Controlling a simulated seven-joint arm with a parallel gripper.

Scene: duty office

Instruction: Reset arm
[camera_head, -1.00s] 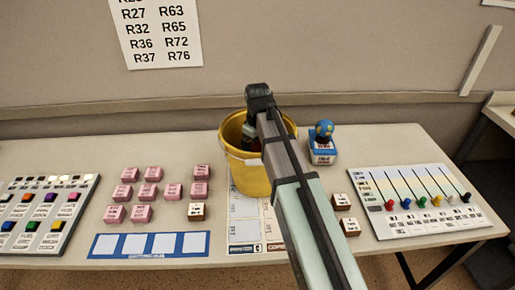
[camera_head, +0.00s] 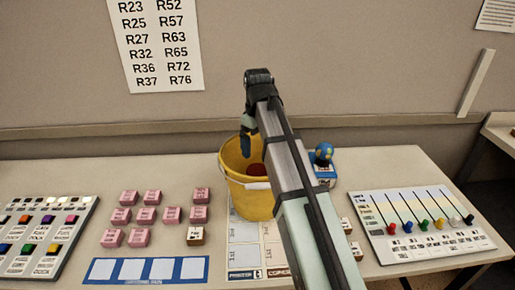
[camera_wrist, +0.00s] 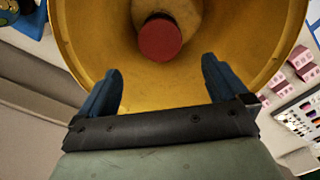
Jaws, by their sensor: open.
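My gripper (camera_wrist: 161,68) is open and empty in the wrist view, its two dark blue fingers spread in front of the mouth of a yellow bucket (camera_wrist: 85,40). In the head view my gripper (camera_head: 247,145) hangs over the bucket (camera_head: 250,200), with its fingers at about rim height in the picture. A red round-ended object (camera_wrist: 160,38) lies inside the bucket between the fingers' line of sight, apart from them. It also shows in the head view as a red patch (camera_head: 257,169) inside the rim.
Pink blocks (camera_head: 145,215) stand left of the bucket, behind a blue strip with white squares (camera_head: 146,270). A button panel (camera_head: 45,235) is far left. A blue object with a globe-like top (camera_head: 323,165) and a lever panel (camera_head: 420,225) are right. My arm hides part of the table.

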